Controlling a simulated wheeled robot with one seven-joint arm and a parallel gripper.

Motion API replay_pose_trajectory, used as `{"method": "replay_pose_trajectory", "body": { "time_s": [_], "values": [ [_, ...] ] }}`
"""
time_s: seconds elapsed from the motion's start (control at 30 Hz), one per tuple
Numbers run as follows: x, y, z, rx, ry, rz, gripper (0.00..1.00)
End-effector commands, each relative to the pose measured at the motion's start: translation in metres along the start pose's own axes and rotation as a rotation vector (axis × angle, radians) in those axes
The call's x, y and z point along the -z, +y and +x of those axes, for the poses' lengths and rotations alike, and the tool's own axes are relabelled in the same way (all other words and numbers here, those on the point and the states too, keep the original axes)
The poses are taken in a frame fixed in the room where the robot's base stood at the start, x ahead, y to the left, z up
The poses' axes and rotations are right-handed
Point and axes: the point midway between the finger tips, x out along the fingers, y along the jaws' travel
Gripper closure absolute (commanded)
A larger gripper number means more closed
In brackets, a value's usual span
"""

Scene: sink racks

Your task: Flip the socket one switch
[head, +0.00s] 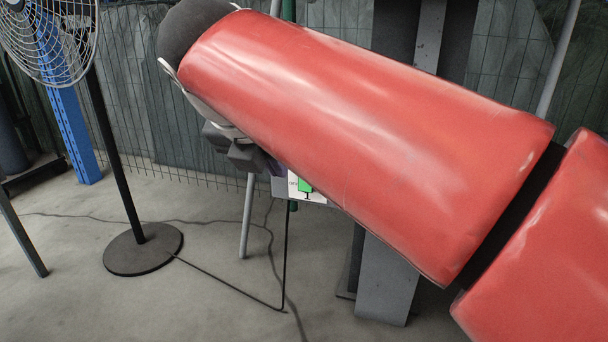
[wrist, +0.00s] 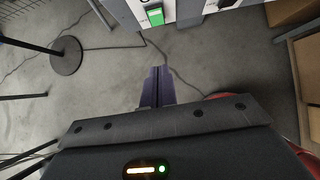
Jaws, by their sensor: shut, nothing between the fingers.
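A white panel (head: 314,197) with a green part (head: 304,186) on it shows in the head view, just below my red arm, which covers much of it. The panel's lower edge and the green part (wrist: 155,16) also show at the top of the wrist view. I cannot tell the switch apart or its position. My gripper (wrist: 157,72) has its dark purple fingers together, empty, pointing toward the panel. In the wrist view the fingertips appear below the panel, with floor visible between. In the head view the gripper (head: 272,168) is partly hidden and close to the panel's left edge.
A fan (head: 52,32) stands on a round black base (head: 143,249) at the left. A dark cable (head: 235,290) runs across the floor. A grey pole (head: 246,216) stands near the panel. Brown boxes (wrist: 290,10) are at the right in the wrist view.

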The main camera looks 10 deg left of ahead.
Motion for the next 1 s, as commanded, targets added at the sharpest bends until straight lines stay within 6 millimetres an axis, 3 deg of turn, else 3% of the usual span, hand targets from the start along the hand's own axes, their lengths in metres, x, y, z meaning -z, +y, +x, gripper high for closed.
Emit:
{"method": "replay_pose_trajectory", "body": {
  "time_s": [0.27,0.67,1.0],
  "values": [
    [0.001,0.000,0.018,0.002,0.001,0.001,1.00],
    [0.002,0.000,0.101,0.002,0.002,0.000,1.00],
    [-0.027,0.000,0.127,0.001,0.000,0.001,1.00]
  ]
}}
